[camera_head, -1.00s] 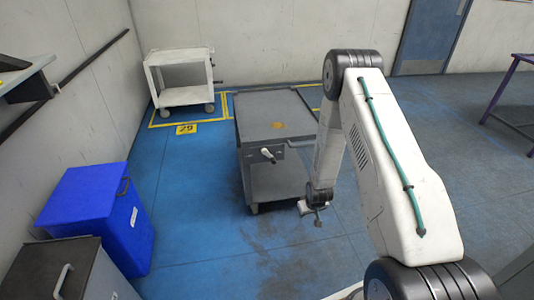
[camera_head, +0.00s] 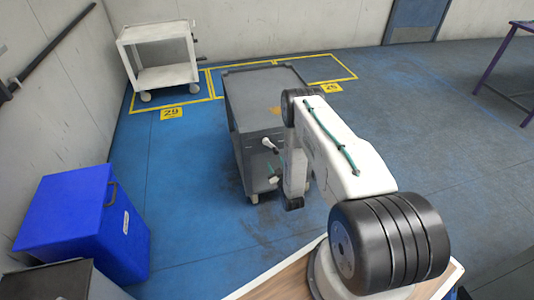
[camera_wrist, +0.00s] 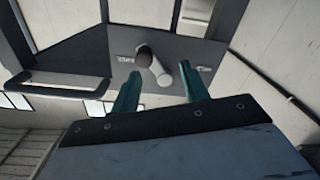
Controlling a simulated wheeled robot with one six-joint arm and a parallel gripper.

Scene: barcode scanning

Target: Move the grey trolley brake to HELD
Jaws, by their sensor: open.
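The grey trolley (camera_head: 262,92) stands on the blue floor in the middle of the head view. Its brake lever (camera_head: 268,143), with a pale grip, sticks out from the near end panel. In the wrist view the lever (camera_wrist: 155,66) shows a dark pivot and a pale grip slanting down to the right. Small labels flank it, too small to read. My gripper (camera_wrist: 159,70) is open, its two teal fingers pointing at the panel. The grip appears between the fingertips in the picture; I cannot tell whether they touch. In the head view my gripper (camera_head: 272,173) is just below the lever.
A white trolley (camera_head: 165,75) stands at the back left by a yellow floor sign (camera_head: 171,113). A blue bin (camera_head: 85,220) is at the left. A purple-legged table (camera_head: 495,65) is at the far right. A grey handle bar (camera_wrist: 60,84) lies left of my fingers.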

